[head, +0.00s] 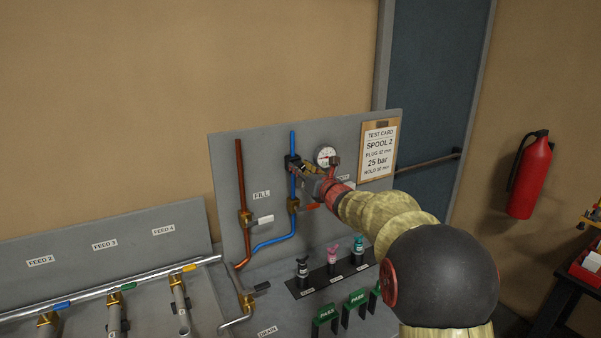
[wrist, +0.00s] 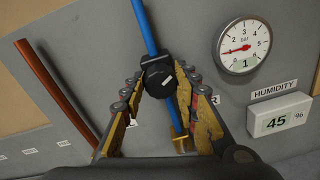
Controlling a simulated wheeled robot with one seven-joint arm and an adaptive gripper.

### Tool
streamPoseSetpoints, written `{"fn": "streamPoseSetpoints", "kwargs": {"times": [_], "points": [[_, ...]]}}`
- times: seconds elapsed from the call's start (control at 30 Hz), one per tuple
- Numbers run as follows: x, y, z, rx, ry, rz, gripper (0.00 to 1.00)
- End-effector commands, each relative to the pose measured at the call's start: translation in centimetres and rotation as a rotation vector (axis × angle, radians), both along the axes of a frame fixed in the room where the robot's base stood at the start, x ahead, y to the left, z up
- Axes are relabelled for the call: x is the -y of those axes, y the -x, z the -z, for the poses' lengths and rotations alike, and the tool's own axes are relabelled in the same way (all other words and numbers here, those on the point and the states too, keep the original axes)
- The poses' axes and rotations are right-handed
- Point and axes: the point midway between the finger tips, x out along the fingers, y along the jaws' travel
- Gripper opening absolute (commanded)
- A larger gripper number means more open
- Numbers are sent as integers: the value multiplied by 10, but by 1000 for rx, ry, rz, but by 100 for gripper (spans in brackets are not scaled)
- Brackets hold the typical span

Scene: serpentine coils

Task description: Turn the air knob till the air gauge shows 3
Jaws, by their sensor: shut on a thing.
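The air knob (wrist: 157,76) is a black ribbed knob on the blue pipe (wrist: 144,25), seen in the middle of the wrist view. My gripper (wrist: 160,72) has one finger on each side of the knob and is shut on it. In the head view my gripper (head: 293,164) reaches left to the blue pipe and hides most of the knob. The round white air gauge (wrist: 244,47), marked bar, is to the right of the knob. Its red needle points left, near 1, and a green window below shows 1. The gauge also shows in the head view (head: 326,156).
A humidity display (wrist: 280,115) reading 45 % sits below the gauge. A brown pipe (wrist: 55,90) runs to the left. A test card (head: 379,150) hangs to the right.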

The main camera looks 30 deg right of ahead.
Motion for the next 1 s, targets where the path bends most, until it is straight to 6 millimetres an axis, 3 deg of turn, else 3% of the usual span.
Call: {"fn": "streamPoseSetpoints", "kwargs": {"times": [1.0], "points": [[3,0,-1,-34,-965,1,5]]}}
